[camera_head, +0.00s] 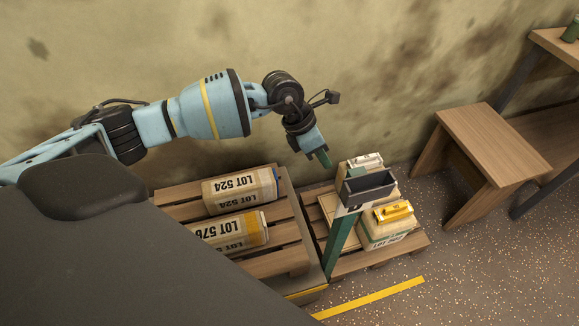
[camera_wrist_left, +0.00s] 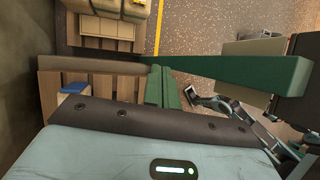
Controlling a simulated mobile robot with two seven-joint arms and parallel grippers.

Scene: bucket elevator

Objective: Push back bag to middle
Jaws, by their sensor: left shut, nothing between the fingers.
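Two pale printed bags lie on the left wooden pallet in the head view. The back bag (camera_head: 240,188) reads LOT 524, and the front bag (camera_head: 232,233) reads LOT 576. My left gripper (camera_head: 323,158) is shut and empty, pointing down to the right of the back bag and apart from it. Its green fingers (camera_wrist_left: 161,86) lie close together in the left wrist view. My right gripper is not seen.
A green post (camera_head: 341,246) with a dark bucket (camera_head: 368,188) stands between the left pallet (camera_head: 291,232) and right pallet (camera_head: 400,249). The right pallet carries bags, one under a yellow item (camera_head: 393,211). A wooden bench (camera_head: 492,143) stands right; a wall rises behind.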

